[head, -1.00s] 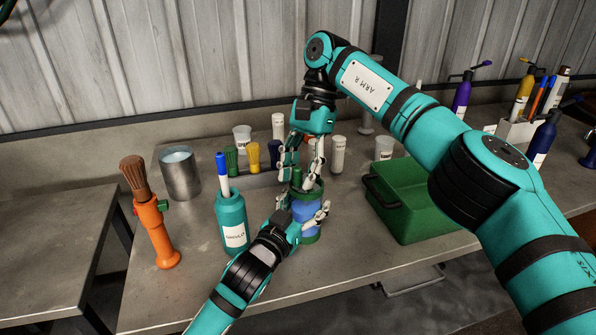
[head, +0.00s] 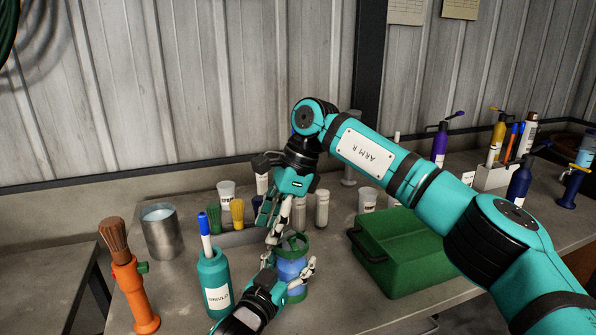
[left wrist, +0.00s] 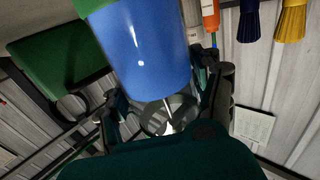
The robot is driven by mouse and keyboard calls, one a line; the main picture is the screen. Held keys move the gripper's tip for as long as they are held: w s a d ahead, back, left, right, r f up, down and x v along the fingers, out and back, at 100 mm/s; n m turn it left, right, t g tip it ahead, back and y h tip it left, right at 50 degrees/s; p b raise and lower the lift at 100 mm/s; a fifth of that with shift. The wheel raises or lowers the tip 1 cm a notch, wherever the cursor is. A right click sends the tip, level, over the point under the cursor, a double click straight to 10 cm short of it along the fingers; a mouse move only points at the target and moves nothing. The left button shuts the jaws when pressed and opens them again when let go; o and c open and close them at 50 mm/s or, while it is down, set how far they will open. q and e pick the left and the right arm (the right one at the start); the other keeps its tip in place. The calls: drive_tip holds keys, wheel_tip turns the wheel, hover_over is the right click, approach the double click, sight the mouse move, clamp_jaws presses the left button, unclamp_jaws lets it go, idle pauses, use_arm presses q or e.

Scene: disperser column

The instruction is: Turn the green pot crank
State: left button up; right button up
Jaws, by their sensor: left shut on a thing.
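The pot (head: 291,268) is a blue cylinder with green bands, upright on the grey bench; its blue side fills the top of the left wrist view (left wrist: 150,55). My left gripper (head: 289,277) is shut on the pot, a finger on either side of it. My right gripper (head: 278,226) points down at the left edge of the pot's green top. Its light fingers look close together, but I cannot tell whether they hold the crank. The crank itself is hidden behind or between these fingers.
A teal bottle with a blue-capped marker (head: 213,285) stands close left of the pot. An orange-handled brush (head: 127,285), a metal can (head: 160,232) and small brushes (head: 237,212) are farther left and back. A green bin (head: 405,250) stands to the right.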

drive_tip(key=w+m+t, duration=0.1)
drive_tip(key=m+t, duration=0.1)
drive_tip(key=m, duration=0.2)
wheel_tip(320, 180, up, 11)
drive_tip(key=m+t+h, duration=0.4)
drive_tip(key=m+h, duration=0.1)
drive_tip(key=m, duration=1.4)
hover_over(288, 234)
drive_tip(key=s+m+g, duration=0.1)
drive_tip(key=s+d+m+g, duration=0.1)
drive_tip(key=g, duration=0.1)
drive_tip(key=s+d+r+m+g, duration=0.1)
drive_tip(key=shift+g+y, duration=0.3)
